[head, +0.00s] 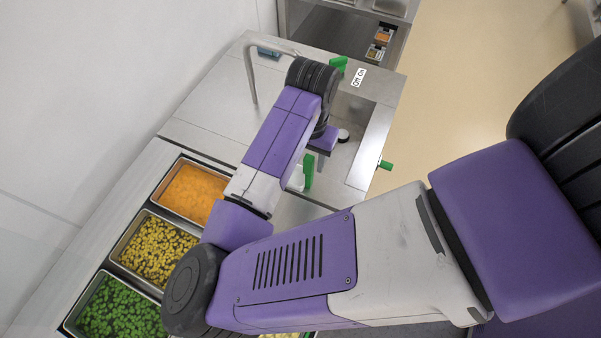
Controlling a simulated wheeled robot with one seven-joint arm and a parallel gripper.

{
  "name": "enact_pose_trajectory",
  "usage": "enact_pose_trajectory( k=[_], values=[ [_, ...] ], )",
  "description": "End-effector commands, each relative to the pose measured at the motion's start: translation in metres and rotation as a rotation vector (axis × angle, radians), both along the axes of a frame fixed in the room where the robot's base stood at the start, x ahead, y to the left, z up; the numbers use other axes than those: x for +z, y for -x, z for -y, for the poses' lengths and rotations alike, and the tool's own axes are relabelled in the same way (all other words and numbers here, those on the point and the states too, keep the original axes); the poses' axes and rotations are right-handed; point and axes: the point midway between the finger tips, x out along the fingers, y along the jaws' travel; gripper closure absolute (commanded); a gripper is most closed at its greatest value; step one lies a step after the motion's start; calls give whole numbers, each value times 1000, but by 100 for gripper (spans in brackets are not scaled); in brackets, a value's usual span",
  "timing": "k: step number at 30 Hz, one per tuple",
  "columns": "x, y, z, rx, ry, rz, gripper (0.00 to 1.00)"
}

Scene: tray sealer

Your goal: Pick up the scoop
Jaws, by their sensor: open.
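No scoop can be made out for certain in the head view. A green upright piece (308,171) stands beside a small white part by the near edge of the steel counter, just below my gripper; I cannot tell whether it is the scoop's handle. My gripper (320,161) is seen from behind, pointing down over the counter, partly hidden by my wrist. It is open, and nothing shows held in it. My forearm hides part of the counter and the pans' right side.
Pans of orange food (190,192), yellow pieces (153,248) and green pieces (120,308) line the left. The steel sealer counter (205,110) has a bent tube (250,75), green handles (386,165) and an off/on label (358,77). Floor at right is clear.

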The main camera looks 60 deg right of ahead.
Motion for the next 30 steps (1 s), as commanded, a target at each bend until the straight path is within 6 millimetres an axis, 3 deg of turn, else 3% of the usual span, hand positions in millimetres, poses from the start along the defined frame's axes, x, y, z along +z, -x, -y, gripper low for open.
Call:
enact_pose_trajectory(
  k=[6,14,21,30],
  values=[
    [-24,1,0,1,0,-1,53],
    [-27,1,0,1,0,-1,53],
    [-27,1,0,1,0,-1,98],
    [-26,1,0,1,1,0,100]
  ],
)
